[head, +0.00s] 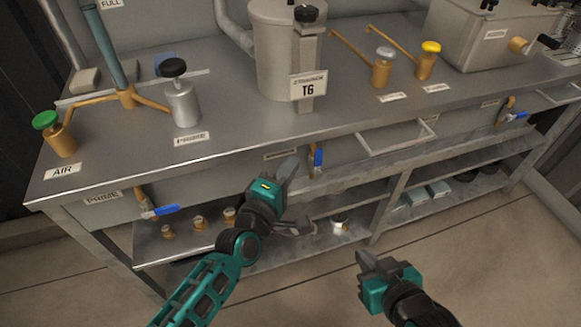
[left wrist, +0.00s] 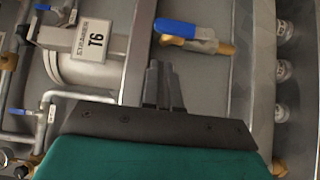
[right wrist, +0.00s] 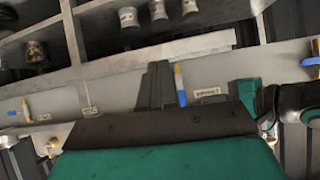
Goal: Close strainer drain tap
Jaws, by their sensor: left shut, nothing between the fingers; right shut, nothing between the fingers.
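A tap with a blue lever (head: 317,157) and brass body sits at the bench's front panel, below the strainer tank (head: 285,55) with its T6 sign. A small label (head: 281,154), too small to read, is left of it. I take it as the drain tap. In the left wrist view the blue lever (left wrist: 176,28) lies roughly in line with its brass body (left wrist: 215,45), beyond my fingertips. My left gripper (head: 291,168) is shut and empty, just left of the lever and apart from it. My right gripper (head: 367,260) is shut and empty, low in front of the bench.
Other blue-lever taps are at the panel's left (head: 162,210) and right (head: 514,116). The bench top (head: 235,135) holds several pots and brass pipes. A lower shelf (head: 270,255) has small fittings. The floor in front is clear.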

